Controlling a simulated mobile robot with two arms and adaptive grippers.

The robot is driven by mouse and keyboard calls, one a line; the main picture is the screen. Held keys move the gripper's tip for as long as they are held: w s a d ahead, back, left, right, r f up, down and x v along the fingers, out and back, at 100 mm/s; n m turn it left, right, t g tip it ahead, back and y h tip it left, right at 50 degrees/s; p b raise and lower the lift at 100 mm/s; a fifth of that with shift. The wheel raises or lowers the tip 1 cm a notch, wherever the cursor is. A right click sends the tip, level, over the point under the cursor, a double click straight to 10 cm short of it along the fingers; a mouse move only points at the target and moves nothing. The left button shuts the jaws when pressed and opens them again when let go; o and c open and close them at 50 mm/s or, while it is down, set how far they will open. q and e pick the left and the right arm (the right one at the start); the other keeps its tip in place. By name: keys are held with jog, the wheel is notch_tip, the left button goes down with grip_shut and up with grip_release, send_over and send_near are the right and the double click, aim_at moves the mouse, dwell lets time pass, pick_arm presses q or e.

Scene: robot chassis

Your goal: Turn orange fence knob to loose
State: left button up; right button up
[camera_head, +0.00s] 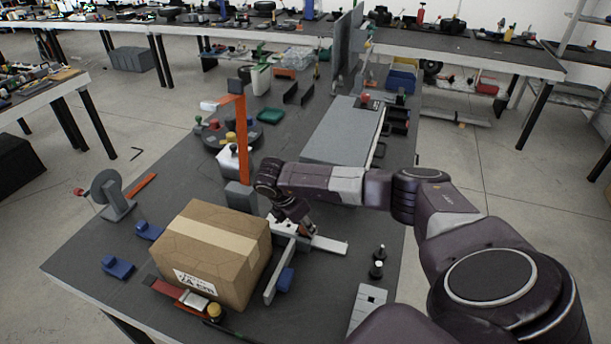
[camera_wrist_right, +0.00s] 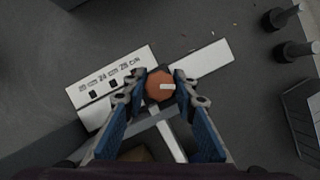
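The orange fence knob (camera_wrist_right: 158,88) sits on the fence in the right wrist view, with a white pointer mark aimed to the right. The blue-padded fingers of my right gripper (camera_wrist_right: 161,84) lie on either side of the knob, with no clear gap. In the head view my right gripper (camera_head: 302,228) reaches down onto the fence and hides most of the knob. The white fence rail (camera_wrist_right: 204,66) runs beneath the knob, and a printed scale plate (camera_wrist_right: 108,78) lies to its left. My left gripper is not in view.
A taped cardboard box (camera_head: 215,250) stands close to the left of the fence. Two dark knobs (camera_head: 378,262) stand on the table to the right. An orange post (camera_head: 241,135) rises behind, and a grey plate (camera_head: 335,135) lies farther back.

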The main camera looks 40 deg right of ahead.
jog(key=shift+c, duration=1.1)
jog(key=shift+f+n, duration=0.1)
jog(key=shift+n, duration=0.3)
jog(key=shift+n+t+b, duration=0.4)
jog(key=shift+n+b, duration=0.1)
jog(key=shift+b, duration=0.15)
jog(key=n+t+b, duration=0.1)
jog(key=n+b, duration=0.1)
jog(key=shift+n, duration=0.3)
jog(key=shift+n+t+b, duration=0.3)
jog(key=shift+n+b, duration=0.25)
jog(key=shift+n, duration=0.15)
jog(key=shift+y, duration=0.3)
jog(key=o, duration=1.1)
